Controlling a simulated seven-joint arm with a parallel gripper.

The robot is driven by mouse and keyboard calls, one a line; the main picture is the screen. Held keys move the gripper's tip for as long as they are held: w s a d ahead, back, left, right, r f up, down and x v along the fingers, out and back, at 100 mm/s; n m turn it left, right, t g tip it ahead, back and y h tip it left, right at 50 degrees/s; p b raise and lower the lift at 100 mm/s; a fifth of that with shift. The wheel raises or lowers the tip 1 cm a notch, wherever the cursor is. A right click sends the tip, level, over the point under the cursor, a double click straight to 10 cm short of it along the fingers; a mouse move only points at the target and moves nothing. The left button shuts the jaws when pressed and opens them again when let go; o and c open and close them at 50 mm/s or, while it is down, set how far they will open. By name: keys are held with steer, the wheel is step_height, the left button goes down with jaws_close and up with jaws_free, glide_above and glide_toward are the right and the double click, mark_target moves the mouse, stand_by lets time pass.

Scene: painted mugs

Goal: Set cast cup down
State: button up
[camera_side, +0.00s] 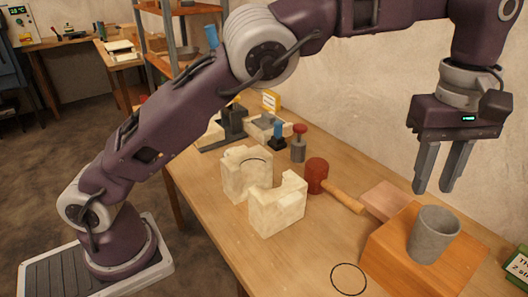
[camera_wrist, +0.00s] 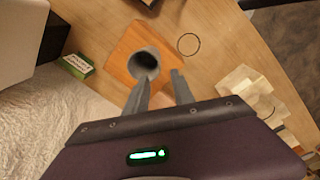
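The cast cup (camera_side: 434,236) is a plain grey cup standing upright on an orange-brown wooden block (camera_side: 392,254) at the right of the workbench. The wrist view shows the cup (camera_wrist: 144,65) from above, with its dark hollow visible, on the same block (camera_wrist: 122,46). My gripper (camera_side: 433,189) is open and empty, with its two grey fingers pointing down above the cup and apart from it. In the wrist view the fingertips (camera_wrist: 160,77) show close to the cup, but it is not held between them.
A black ring outline (camera_side: 349,279) marks bare tabletop left of the block. Two pale mould halves (camera_side: 277,205) stand mid-bench, near a red mallet (camera_side: 318,176). A pinkish block (camera_side: 385,201) lies behind the wooden block. A green box (camera_side: 517,267) is at the right edge.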

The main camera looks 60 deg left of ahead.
steer(key=s+a+r+m+t, duration=0.1)
steer(key=s+a+r, duration=0.25)
steer(key=a, duration=0.25)
steer(key=s+a+r+m+t+h, duration=0.1)
steer(key=s+a+r+m, duration=0.1)
steer(key=s+a+r, duration=0.3)
steer(key=s+a+r+m, duration=0.1)
steer(key=s+a, duration=0.2)
steer(key=a, duration=0.4)
steer(key=s+a+f+m+t, duration=0.1)
steer(key=s+a+f+m, duration=0.2)
steer(key=s, duration=0.5)
steer(key=s+a+f+m+t+y, duration=0.1)
steer(key=s+a+f+m+t, duration=0.1)
steer(key=s+f, duration=0.4)
steer(key=s+a+m, duration=0.1)
steer(key=s, duration=0.2)
steer(key=shift+a+m+y, duration=0.3)
steer(key=shift+f, duration=0.1)
